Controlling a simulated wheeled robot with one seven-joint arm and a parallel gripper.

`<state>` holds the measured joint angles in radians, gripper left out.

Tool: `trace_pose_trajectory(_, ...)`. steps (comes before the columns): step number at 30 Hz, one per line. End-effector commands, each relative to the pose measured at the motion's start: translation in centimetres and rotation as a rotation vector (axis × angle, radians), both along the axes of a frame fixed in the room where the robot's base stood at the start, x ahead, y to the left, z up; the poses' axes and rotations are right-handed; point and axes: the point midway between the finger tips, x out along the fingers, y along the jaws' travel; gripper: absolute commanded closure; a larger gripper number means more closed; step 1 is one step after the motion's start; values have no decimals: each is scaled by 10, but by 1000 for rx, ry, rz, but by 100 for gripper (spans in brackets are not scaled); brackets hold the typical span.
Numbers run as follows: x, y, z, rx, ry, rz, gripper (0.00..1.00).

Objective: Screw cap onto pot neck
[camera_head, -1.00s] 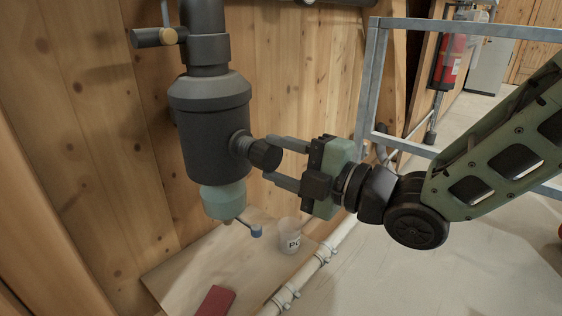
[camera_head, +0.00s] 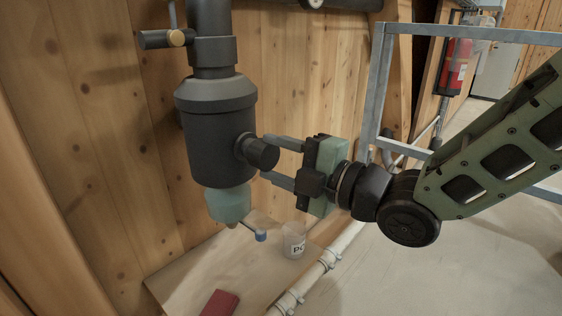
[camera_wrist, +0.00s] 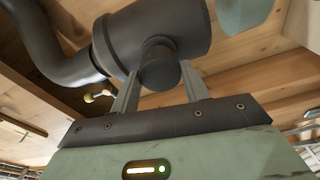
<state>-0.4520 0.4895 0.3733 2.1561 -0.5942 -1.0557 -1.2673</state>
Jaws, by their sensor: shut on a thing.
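The dark grey pot (camera_head: 219,130) hangs upright on a vertical pipe in the head view, with a pale green bowl (camera_head: 229,204) at its bottom. Its short side neck (camera_head: 242,147) points right. The black cap (camera_head: 263,154) sits at the end of the neck, in line with it; whether the threads are engaged cannot be seen. My gripper (camera_head: 270,158) is shut on the cap, one finger above and one below. In the wrist view the cap (camera_wrist: 160,68) is between my two fingers, against the pot body (camera_wrist: 160,32).
A wooden shelf (camera_head: 185,275) below holds a clear cup (camera_head: 294,243) and a red block (camera_head: 220,303). A metal frame (camera_head: 376,85) stands behind my arm.

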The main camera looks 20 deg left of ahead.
Motion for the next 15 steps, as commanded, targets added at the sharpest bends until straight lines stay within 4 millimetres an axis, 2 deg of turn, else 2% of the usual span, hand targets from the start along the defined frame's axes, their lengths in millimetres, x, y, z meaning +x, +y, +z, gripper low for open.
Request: trace_pose_trajectory(15, 5, 12, 0, 1, 1, 0, 76)
